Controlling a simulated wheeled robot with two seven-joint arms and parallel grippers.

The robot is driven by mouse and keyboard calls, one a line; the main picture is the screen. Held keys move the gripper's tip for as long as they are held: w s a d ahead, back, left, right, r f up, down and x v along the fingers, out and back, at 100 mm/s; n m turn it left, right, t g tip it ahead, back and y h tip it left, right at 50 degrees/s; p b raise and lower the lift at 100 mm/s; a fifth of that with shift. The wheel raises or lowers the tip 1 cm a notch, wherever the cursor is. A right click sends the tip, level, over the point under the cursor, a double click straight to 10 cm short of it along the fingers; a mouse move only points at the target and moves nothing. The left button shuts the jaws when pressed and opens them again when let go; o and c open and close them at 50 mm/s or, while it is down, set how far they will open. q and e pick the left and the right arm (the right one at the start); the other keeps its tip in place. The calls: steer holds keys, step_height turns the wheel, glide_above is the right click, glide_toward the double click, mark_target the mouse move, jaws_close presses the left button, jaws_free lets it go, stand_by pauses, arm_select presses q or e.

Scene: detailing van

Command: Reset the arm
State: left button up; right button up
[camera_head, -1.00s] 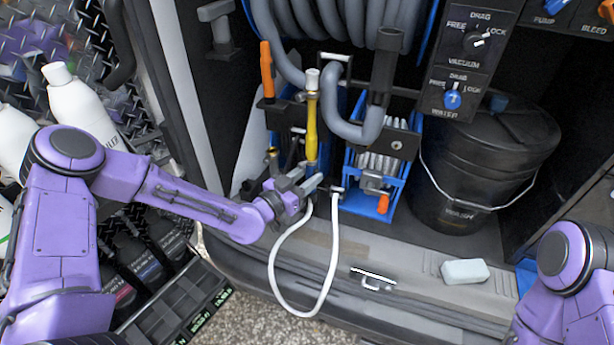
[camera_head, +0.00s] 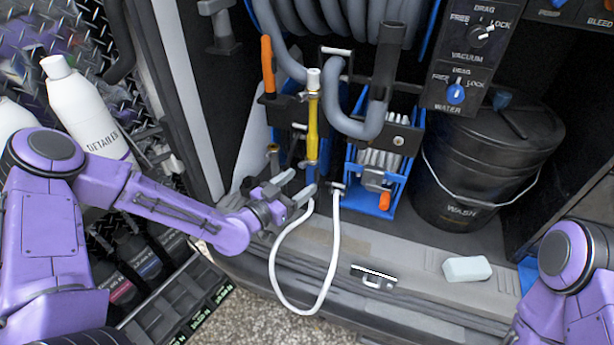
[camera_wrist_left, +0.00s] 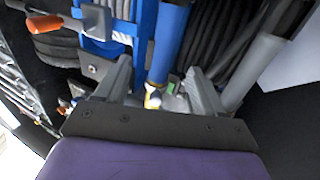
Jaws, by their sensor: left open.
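My left arm (camera_head: 165,205) comes in from the left. Its left gripper (camera_head: 295,187) is open, with nothing between the fingers that I can see in the head view. It is at the front of the van opening, just below a yellow wand (camera_head: 312,130) and close to the white hose loop (camera_head: 275,265). In the left wrist view the two fingers of the gripper (camera_wrist_left: 160,85) stand apart, with a blue tube (camera_wrist_left: 168,40) beyond them. Part of my right arm (camera_head: 567,280) shows at the lower right; its gripper is out of view.
A blue rack (camera_head: 385,205) and a black wash bucket (camera_head: 470,180) stand inside the van. A pale block (camera_head: 467,269) lies on the sill. A white detailer bottle (camera_head: 85,110) stands beyond my left arm. Grey hose (camera_head: 340,25) hangs above.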

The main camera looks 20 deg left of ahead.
arm_select(q)
steer(key=v, duration=0.6)
steer(key=shift+s+p, duration=0.15)
steer(key=shift+p, duration=0.15)
steer(key=shift+r, duration=0.1)
